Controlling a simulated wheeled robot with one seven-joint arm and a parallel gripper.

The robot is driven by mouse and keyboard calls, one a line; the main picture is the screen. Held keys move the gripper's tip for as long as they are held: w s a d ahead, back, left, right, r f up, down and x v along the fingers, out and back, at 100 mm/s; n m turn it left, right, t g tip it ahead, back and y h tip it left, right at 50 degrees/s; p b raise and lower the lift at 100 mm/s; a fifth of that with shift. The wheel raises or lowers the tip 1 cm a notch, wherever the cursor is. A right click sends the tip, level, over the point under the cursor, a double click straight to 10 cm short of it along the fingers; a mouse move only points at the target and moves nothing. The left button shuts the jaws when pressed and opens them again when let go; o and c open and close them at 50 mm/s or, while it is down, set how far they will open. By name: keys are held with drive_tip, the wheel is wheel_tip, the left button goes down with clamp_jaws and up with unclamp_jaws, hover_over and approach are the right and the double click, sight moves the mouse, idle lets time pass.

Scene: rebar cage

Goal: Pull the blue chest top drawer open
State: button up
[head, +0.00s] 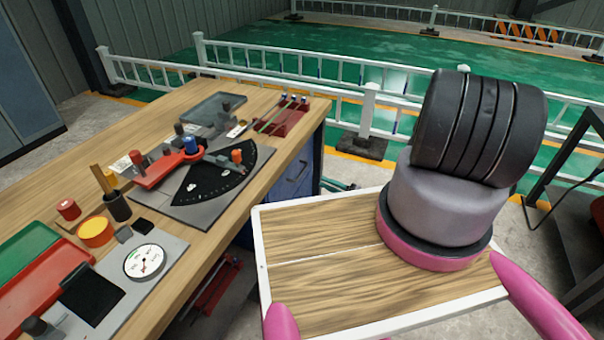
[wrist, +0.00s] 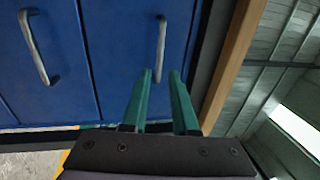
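The blue chest (head: 271,206) stands under the wooden workbench, and one dark handle shows on its front in the head view. In the wrist view its blue front (wrist: 110,50) fills the left and middle, turned on its side. The top drawer, nearest the wooden bench edge, has a metal bar handle (wrist: 161,40). A second drawer's handle (wrist: 36,50) is farther left. My gripper (wrist: 160,73) has two green fingers, apart. The near end of the top handle shows between the fingertips; contact cannot be told.
The wooden workbench (head: 182,262) holds a dial gauge (head: 145,261), a black fan-shaped plate (head: 215,185) and a red tray (head: 40,284). Its edge (wrist: 228,75) runs close beside the fingers in the wrist view. White railings (head: 270,74) stand behind.

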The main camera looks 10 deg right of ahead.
sight(302, 171)
drive_tip(key=x, duration=1)
drive_tip(key=shift+w+a+r, duration=0.1)
drive_tip(key=shift+w+a, duration=0.1)
drive_tip(key=shift+a, duration=0.05)
clamp_jaws()
idle(1.0)
